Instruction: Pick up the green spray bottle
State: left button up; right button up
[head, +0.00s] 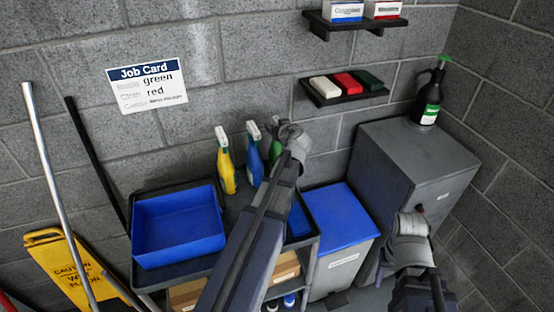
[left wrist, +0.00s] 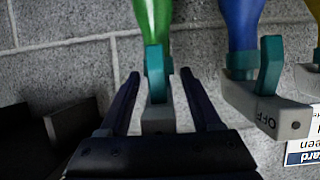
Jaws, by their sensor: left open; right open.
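The green spray bottle (head: 276,148) stands on the cart at the right end of a row, mostly hidden behind my left gripper (head: 291,133) in the head view. In the left wrist view the bottle's green body (left wrist: 153,18) and grey-and-teal spray head appear upside down. My left gripper (left wrist: 158,85) is open, with one finger on each side of the spray head and gaps showing. My right gripper (head: 409,224) is empty, in front of the grey cabinet; its fingers are hard to make out.
A blue spray bottle (head: 254,158) stands close beside the green one, with a yellow bottle (head: 226,165) further left. A blue tray (head: 178,225) sits on the cart's left. A blue-lidded bin (head: 340,216) and grey cabinet (head: 415,155) stand right. A shelf (head: 345,96) hangs above.

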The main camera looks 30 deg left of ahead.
pick_arm(q)
jog(key=shift+c, duration=0.2)
jog(key=shift+s, duration=0.1)
grip_shut()
dwell(1.0)
